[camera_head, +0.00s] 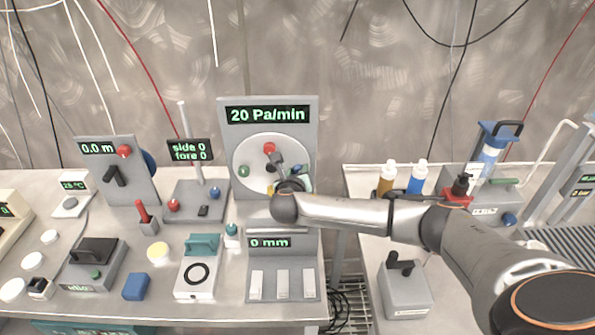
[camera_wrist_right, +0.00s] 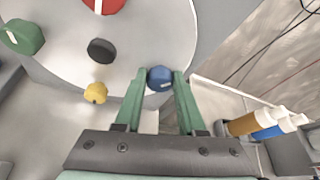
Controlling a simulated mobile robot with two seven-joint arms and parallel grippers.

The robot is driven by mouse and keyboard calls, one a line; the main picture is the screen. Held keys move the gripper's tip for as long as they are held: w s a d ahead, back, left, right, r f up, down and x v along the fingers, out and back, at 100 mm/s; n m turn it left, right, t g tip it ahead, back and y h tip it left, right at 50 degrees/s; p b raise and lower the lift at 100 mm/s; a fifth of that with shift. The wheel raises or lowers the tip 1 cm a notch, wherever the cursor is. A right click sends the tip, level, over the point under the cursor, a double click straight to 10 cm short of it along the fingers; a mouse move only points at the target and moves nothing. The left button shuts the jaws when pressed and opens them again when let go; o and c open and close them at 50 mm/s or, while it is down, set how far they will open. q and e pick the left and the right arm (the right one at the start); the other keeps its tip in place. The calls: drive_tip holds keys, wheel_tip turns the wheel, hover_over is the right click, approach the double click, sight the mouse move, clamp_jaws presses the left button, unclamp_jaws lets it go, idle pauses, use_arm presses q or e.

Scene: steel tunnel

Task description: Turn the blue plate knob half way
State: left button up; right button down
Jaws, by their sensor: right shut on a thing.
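The blue knob (camera_wrist_right: 160,78) sits near the edge of a round pale plate (camera_head: 247,152) on an upright grey panel. Its display (camera_head: 267,115) reads "20 Pa/min". My right gripper (camera_wrist_right: 159,80) is shut on the blue knob, one green finger on each side. In the head view my right arm reaches in from the right and hides part of the plate. The plate also bears a red knob (camera_head: 269,149), a green knob (camera_head: 244,171), a yellow knob (camera_wrist_right: 96,93) and a black piece (camera_wrist_right: 101,50) in the middle. My left gripper is not in view.
A box with a "0 mm" display (camera_head: 269,242) stands below the plate. Left of it are a "side 0 fore 0" display (camera_head: 190,150) and a "0.0 m" panel (camera_head: 124,180). Orange (camera_head: 386,178) and blue (camera_head: 417,177) bottles stand on the right bench, behind my arm.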

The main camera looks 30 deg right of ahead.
drive_tip(key=m+y+p, duration=0.1)
drive_tip(key=m+p, duration=0.1)
drive_tip(key=shift+s+d+r+p, duration=0.1)
drive_tip(key=shift+d+r+p, duration=0.05)
drive_tip(key=shift+p, duration=0.15)
drive_tip(key=shift+m+t+y+p, duration=0.3)
drive_tip(key=shift+m+t+y, duration=0.2)
drive_tip(key=shift+m+y, duration=0.1)
drive_tip(key=shift+d+f+m+t+y, duration=0.1)
drive_tip(key=shift+f+m+t+y, duration=0.15)
drive_tip(key=shift+m, duration=0.45)
drive_tip(key=shift+s+d+m+t+y+b, duration=0.1)
drive_tip(key=shift+m+t+y+b, duration=0.8)
drive_tip(key=shift+m, duration=0.7)
drive_tip(key=c, duration=0.5)
unclamp_jaws()
